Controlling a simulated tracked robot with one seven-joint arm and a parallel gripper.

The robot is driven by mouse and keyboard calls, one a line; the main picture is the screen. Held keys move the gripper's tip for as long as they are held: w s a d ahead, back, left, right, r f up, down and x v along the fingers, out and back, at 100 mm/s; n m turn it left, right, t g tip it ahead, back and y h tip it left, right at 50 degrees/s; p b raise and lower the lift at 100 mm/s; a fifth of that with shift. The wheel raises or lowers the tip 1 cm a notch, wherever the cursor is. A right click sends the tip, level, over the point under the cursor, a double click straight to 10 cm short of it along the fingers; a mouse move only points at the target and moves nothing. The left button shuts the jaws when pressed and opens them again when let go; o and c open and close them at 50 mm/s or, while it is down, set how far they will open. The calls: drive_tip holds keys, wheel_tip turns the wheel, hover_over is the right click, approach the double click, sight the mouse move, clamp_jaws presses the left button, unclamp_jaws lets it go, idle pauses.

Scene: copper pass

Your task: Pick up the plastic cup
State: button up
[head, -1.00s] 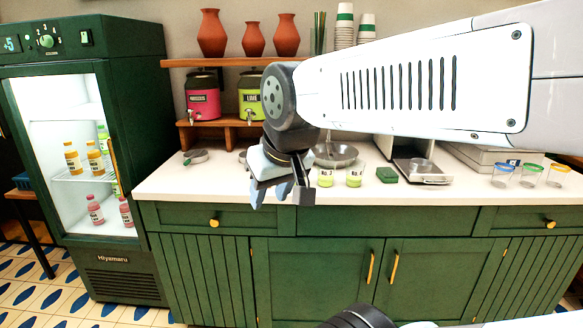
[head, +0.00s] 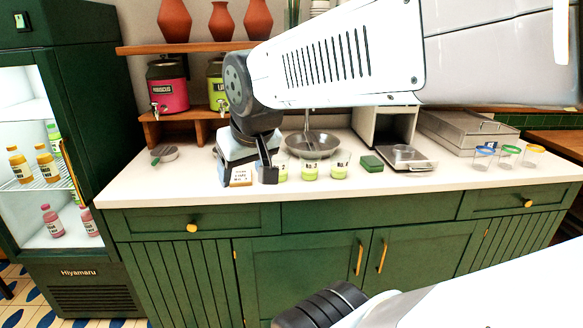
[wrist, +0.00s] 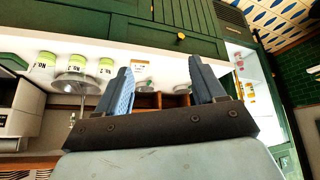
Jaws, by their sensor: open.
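Three clear cups with coloured rims stand upright on the right of the white counter: blue-rimmed (head: 484,158), green-rimmed (head: 509,156) and orange-rimmed (head: 533,157). Several cups with green contents and white labels, such as one green cup (head: 340,165), stand near the counter's middle; green cups also show in the wrist view (wrist: 106,66). I cannot tell which one is the plastic cup. My gripper (head: 247,178) is left of the green cups and far left of the rimmed cups, partly hiding one green cup. In the wrist view its blue fingers (wrist: 165,82) are apart and empty.
A metal bowl (head: 312,143), a green block (head: 372,163) and a scale (head: 408,157) stand on the counter (head: 440,183). A small card (head: 241,176) shows by my gripper. Drink dispensers (head: 167,88) are behind, a fridge (head: 85,225) at left. The counter's front strip is clear.

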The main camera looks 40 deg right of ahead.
drive_tip(key=o, duration=0.4)
drive_tip(key=w+d+h, duration=0.1)
drive_tip(key=w+d, duration=0.2)
drive_tip(key=w+d+f+t+h, duration=0.1)
drive_tip(key=w+d, duration=0.3)
drive_tip(key=w+d+f+m+h, duration=0.1)
drive_tip(key=w+d, duration=0.2)
drive_tip(key=d, duration=0.1)
drive_tip(key=shift+w+f+t, duration=0.15)
drive_tip(key=shift+f+t, duration=0.05)
drive_tip(key=shift+t, duration=0.2)
drive_tip(key=shift+o, duration=0.2)
drive_tip(key=t+y, duration=0.1)
drive_tip(key=t, duration=0.8)
approach(310, 161)
drive_tip(key=d+f, duration=0.2)
drive_tip(key=w, duration=0.4)
drive_tip(key=w+d, duration=0.1)
drive_tip(key=w, duration=0.3)
drive_tip(key=w+d, duration=0.1)
drive_tip(key=w, duration=0.3)
drive_tip(key=shift+w+d+f, duration=0.1)
drive_tip(key=shift+w, duration=0.25)
